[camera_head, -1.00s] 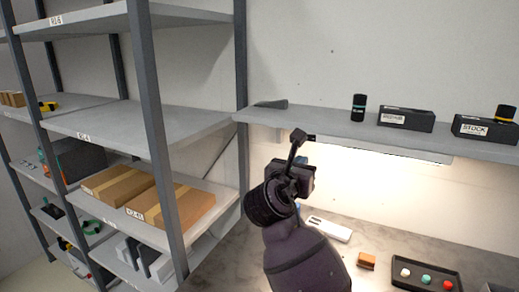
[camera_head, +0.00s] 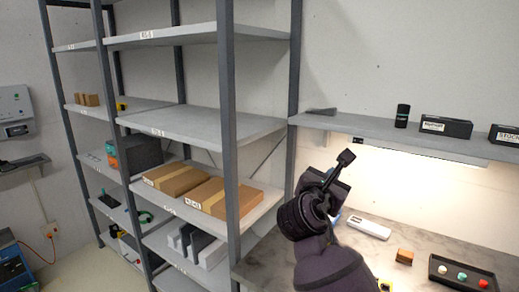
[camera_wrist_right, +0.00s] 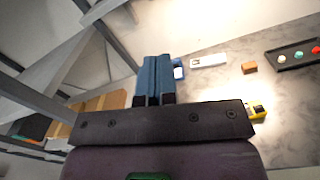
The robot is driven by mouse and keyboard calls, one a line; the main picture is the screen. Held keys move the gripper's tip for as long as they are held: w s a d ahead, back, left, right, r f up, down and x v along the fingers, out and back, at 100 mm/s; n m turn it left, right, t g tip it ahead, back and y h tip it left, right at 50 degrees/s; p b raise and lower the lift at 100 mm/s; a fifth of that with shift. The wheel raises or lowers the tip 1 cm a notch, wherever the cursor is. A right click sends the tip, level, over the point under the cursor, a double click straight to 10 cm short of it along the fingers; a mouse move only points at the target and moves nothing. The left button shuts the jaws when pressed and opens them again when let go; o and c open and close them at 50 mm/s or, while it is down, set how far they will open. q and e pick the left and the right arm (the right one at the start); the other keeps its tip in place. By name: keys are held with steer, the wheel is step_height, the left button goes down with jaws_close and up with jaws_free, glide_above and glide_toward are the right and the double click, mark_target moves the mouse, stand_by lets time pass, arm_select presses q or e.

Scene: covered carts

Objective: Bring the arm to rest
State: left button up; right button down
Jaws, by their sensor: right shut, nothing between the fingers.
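My right arm rises from the bottom of the head view, dark and raised in front of the wall shelf and workbench. Its gripper (camera_head: 345,160) points up and to the right, apart from the shelf. In the right wrist view the two blue fingers (camera_wrist_right: 153,82) are pressed together with nothing between them. My left gripper is in neither view.
A grey shelving rack (camera_head: 231,130) with cardboard boxes (camera_head: 218,198) stands left of the arm. The wall shelf (camera_head: 380,128) holds dark bins. The bench below carries a white device (camera_head: 369,227), a brown block (camera_head: 404,257) and a button tray (camera_head: 440,281).

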steer(key=w+a+f+m+t+y, duration=0.2)
steer(key=a+f+m+t+y, duration=0.15)
steer(key=m+y, duration=0.55)
steer(key=s+d+f+m+g+y, duration=0.1)
steer(key=s+d+f+m+y, duration=0.1)
steer(key=s+f+m, duration=0.35)
steer(key=s+d+f+m+g+y, duration=0.1)
steer(key=s+d+f+m, duration=0.15)
steer(key=f+m, duration=0.6)
steer(key=s+d+f+m+g+h, duration=0.1)
steer(key=s+d+f, duration=0.4)
steer(key=s+f, duration=0.7)
steer(key=s+d+f+m+g+h+b, duration=0.1)
steer(key=s+d+f+g, duration=0.3)
steer(key=s+f, duration=0.8)
step_height(320, 180, down, 2)
steer(key=shift+s+d+f+b, duration=0.15)
steer(key=shift+s+d+b, duration=0.2)
steer(key=shift+d, duration=0.6)
